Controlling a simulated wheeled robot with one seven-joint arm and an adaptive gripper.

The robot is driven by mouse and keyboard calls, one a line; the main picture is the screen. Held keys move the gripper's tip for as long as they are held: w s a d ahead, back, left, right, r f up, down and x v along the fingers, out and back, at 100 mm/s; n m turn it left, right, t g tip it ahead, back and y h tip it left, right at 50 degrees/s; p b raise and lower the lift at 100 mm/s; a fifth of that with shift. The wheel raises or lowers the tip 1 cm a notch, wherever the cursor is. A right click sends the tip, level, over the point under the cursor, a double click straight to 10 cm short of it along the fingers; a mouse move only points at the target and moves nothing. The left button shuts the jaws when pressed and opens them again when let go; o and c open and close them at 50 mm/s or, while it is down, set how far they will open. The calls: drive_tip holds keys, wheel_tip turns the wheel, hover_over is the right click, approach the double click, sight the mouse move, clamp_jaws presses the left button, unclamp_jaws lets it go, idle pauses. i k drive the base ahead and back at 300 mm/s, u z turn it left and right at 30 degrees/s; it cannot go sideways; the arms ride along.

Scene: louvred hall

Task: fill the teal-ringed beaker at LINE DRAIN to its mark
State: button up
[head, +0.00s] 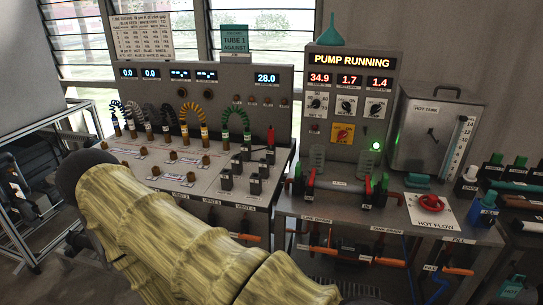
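A pump bench (375,213) stands at the right of the head view. Small labels on its front edge appear to include a LINE DRAIN label (317,219) at the left, above orange-handled pipework (318,248). Two clear beakers stand at the back of this bench, a left one (317,158) and a right one (362,160). I cannot make out a teal ring or a fill mark on either, and their contents are unclear. My arm, in a yellowish sleeve, crosses the lower left and leaves at the bottom edge. My gripper is not in view.
A lit panel (351,80) reads PUMP RUNNING, with a green lamp (376,146). A hot tank (436,135) and red HOT FLOW knob (431,203) are right. A teal funnel (330,32) sits on top. A hose console (185,165) stands left.

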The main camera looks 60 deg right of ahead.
sight(317, 153)
drive_tip(key=u, duration=0.05)
drive_tip(key=i, duration=1.45)
drive_tip(key=z, duration=2.3)
